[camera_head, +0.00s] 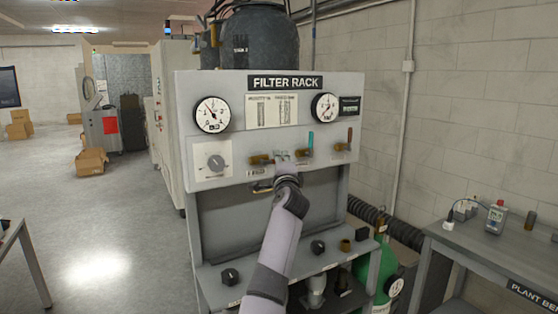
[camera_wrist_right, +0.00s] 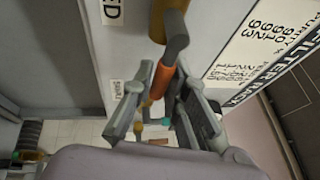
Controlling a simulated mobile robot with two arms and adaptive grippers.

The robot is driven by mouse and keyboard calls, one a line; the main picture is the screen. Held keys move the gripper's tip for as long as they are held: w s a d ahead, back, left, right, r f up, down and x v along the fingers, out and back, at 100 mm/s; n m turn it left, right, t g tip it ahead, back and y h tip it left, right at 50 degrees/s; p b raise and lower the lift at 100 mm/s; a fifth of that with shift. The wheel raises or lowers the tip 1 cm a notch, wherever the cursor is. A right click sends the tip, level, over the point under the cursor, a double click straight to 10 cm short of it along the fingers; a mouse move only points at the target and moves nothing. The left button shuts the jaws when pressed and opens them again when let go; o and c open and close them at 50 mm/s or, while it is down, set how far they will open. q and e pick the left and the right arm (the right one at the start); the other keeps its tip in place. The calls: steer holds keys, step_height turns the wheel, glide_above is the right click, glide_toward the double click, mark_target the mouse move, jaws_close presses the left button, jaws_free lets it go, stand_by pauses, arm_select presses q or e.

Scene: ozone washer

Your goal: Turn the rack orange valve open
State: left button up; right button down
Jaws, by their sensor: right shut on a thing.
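The filter rack (camera_head: 340,95) stands ahead of me, with a row of valves on its front panel. In the wrist view the orange valve handle (camera_wrist_right: 160,79) joins a grey stem and a brass fitting (camera_wrist_right: 157,14). My right gripper (camera_wrist_right: 165,100) has its fingers on either side of this handle and is shut on it. In the head view my right gripper (camera_head: 286,182) is below the left end of the valve row, where a brass valve body (camera_head: 261,160) shows. The orange handle is hidden there behind my gripper. My left gripper is not in view.
Two gauges (camera_head: 212,114) and a dial (camera_head: 215,162) are on the panel. A green cylinder (camera_head: 385,265) and a bench (camera_head: 500,252) stand right. The left floor is mostly clear.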

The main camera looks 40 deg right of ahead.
steer(key=shift+f, duration=0.1)
steer(key=c, duration=1.6)
jaws_free()
steer(key=shift+d, duration=0.1)
steer(key=shift+o, duration=0.2)
steer(key=v, duration=1.2)
